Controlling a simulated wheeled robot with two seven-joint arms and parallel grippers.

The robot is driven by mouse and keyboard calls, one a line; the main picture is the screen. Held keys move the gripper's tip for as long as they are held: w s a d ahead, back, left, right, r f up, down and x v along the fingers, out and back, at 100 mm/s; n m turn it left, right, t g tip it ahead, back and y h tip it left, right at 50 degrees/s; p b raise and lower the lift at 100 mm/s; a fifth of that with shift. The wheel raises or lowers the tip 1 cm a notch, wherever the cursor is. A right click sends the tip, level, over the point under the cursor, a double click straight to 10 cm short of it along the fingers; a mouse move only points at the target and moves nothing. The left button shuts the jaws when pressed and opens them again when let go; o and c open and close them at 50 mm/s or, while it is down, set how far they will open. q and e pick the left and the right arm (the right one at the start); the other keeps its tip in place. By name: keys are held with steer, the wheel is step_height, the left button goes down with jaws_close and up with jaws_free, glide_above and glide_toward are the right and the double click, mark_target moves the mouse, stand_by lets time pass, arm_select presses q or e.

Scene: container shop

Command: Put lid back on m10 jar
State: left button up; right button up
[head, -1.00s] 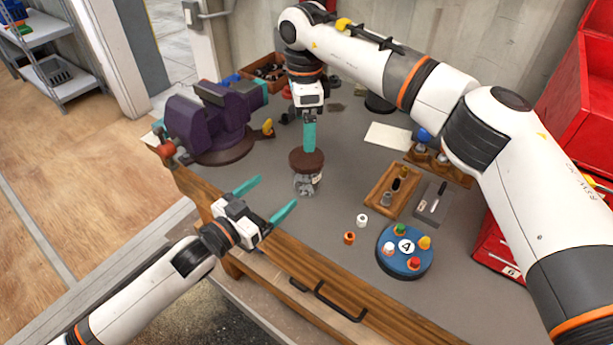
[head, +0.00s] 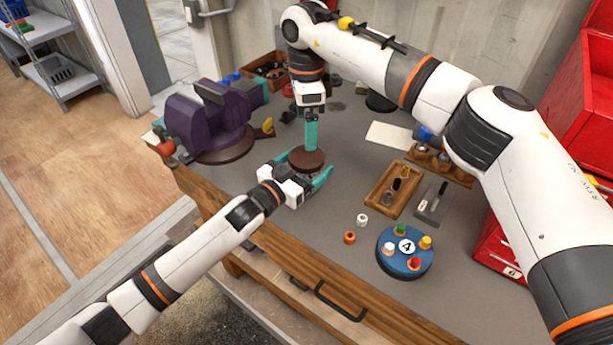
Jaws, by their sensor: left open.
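The brown round lid (head: 307,160) is at the top of the clear jar (head: 311,176); whether it touches the rim I cannot tell. My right gripper (head: 311,147) points straight down with its teal fingers at the lid's far edge. Its fingers show edge-on and look shut on the lid. My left gripper (head: 308,164) is open, with one teal finger on each side of the jar, just below the lid. The lid and the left gripper hide most of the jar. Contact between the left fingers and the glass cannot be seen.
A purple vise (head: 205,120) stands to the left. To the right are a wooden tray (head: 377,205), a grey block (head: 432,208) and a blue round stand (head: 405,262) with coloured caps. White (head: 362,220) and orange (head: 349,237) small parts lie in front on the grey bench.

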mark_target(307, 156)
arm_select(q)
steer(key=c, duration=1.5)
steer(key=shift+c, duration=1.4)
arm_select(e)
steer(key=shift+c, duration=1)
arm_select(q)
jaws_close()
arm_select(e)
steer(key=shift+m, duration=0.4)
steer(key=m, duration=0.3)
steer(key=shift+m, duration=0.4)
steer(key=shift+f, duration=0.1)
steer(key=shift+f, duration=3.95)
